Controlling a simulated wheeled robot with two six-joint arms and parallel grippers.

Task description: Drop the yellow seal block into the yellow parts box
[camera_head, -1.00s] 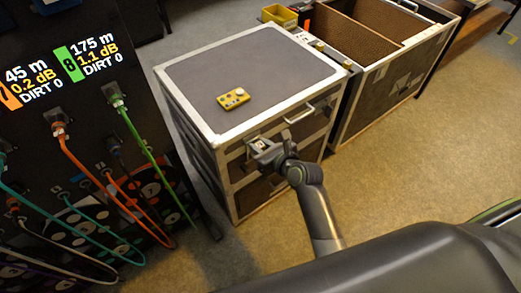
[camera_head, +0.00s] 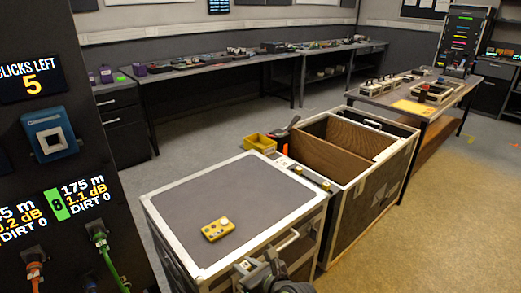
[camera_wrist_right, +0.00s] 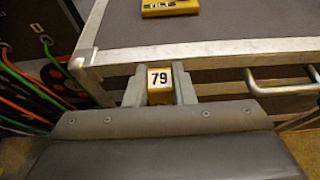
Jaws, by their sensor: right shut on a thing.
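My right gripper (camera_head: 252,266) is at the bottom of the head view, in front of the near edge of the grey-topped case. In the right wrist view, the gripper (camera_wrist_right: 159,78) is shut on the yellow seal block (camera_wrist_right: 160,96), which has a white face marked 79. The block cannot be made out in the head view. The yellow parts box (camera_head: 258,143) is an open box beyond the case's far right corner, left of the open wooden-lined case. My left gripper is not in view.
A metal handle (camera_head: 286,240) and silver edging front the case. The open case (camera_head: 340,135) stands behind right. A dark panel with cables (camera_head: 50,200) stands at left.

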